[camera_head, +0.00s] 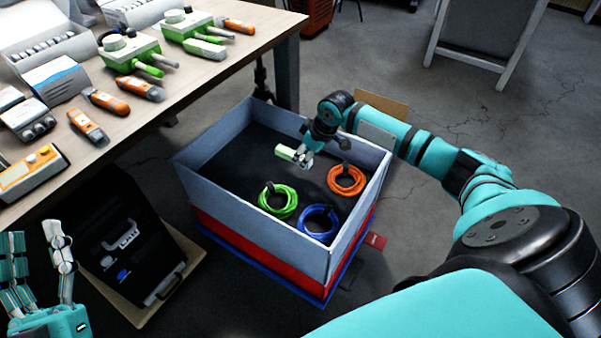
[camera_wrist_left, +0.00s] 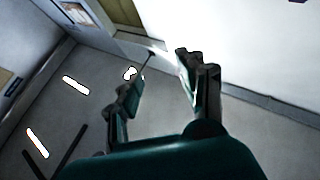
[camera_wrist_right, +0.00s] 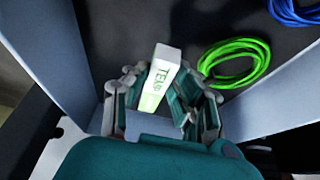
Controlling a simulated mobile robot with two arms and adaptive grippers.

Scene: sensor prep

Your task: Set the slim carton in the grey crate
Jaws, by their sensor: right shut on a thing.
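The slim carton (camera_wrist_right: 160,78), white and green with printed letters, is between the fingers of my right gripper (camera_wrist_right: 165,95), which is shut on it. In the head view the carton (camera_head: 286,153) sticks out to the left of my right gripper (camera_head: 303,157), inside the outline of the grey crate (camera_head: 245,200). I cannot tell whether the carton touches the crate floor. My left gripper (camera_head: 40,275) is at the lower left of the head view, away from the crate. In the left wrist view its fingers (camera_wrist_left: 160,85) are apart with nothing between them.
Green (camera_head: 278,201), blue (camera_head: 320,223) and orange (camera_head: 346,180) cable coils lie in the crate. A table (camera_head: 190,85) with testers and boxes stands at the left. A black case (camera_head: 130,245) is on the floor below it. The crate's back left floor is clear.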

